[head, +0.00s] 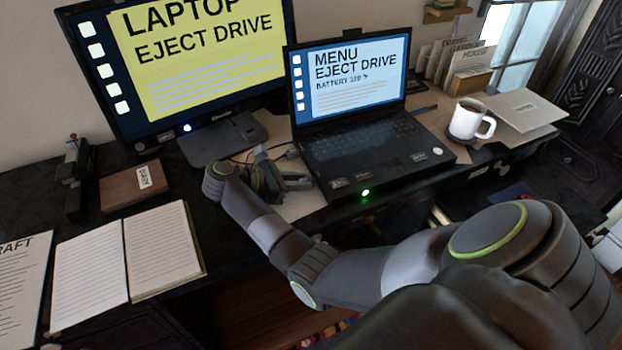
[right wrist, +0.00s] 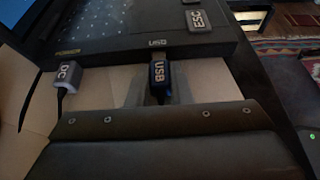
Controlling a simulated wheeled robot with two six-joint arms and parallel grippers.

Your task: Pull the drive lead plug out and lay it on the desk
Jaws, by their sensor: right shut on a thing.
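The drive lead plug, a dark plug marked USB (right wrist: 160,80), is at the laptop's side edge beside the printed USB label in the right wrist view. Its metal end shows between plug body and laptop; I cannot tell whether the tip is still in the port. My right gripper (head: 268,180) is shut on this plug at the laptop's left side; its fingers are blurred in the wrist view. The laptop (head: 370,150) stands open on the desk (head: 25,200), its screen reading "MENU EJECT DRIVE". My left gripper is not in view.
An open notebook (head: 130,255) and a brown box (head: 132,185) are left; a mug (head: 468,122) is right. A green light glows at the laptop's front.

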